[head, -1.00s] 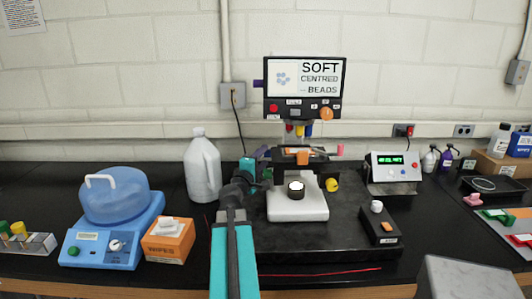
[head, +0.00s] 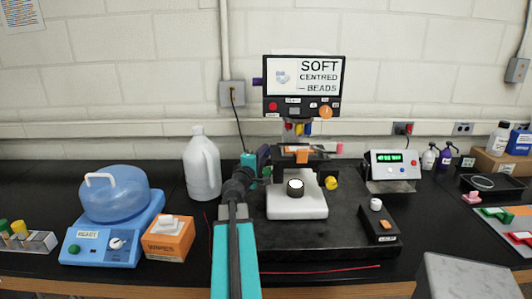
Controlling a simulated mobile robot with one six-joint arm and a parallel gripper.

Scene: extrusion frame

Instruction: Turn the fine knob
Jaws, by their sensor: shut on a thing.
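The microscope (head: 297,206) stands on a dark mat, with a white base and a screen (head: 304,84) on top reading "SOFT CENTRED BEADS". My gripper (head: 264,160) is at the left side of the microscope, level with its stage (head: 300,155). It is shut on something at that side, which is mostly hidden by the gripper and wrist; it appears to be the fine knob. A small green part (head: 266,171) shows just below the fingers. A yellow knob (head: 331,183) sticks out on the right side.
A white jug (head: 202,165) stands close to the left of my arm. A blue bath (head: 114,215) and an orange tissue box (head: 168,238) are further left. A black control box (head: 379,222) and a display unit (head: 394,166) are to the right.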

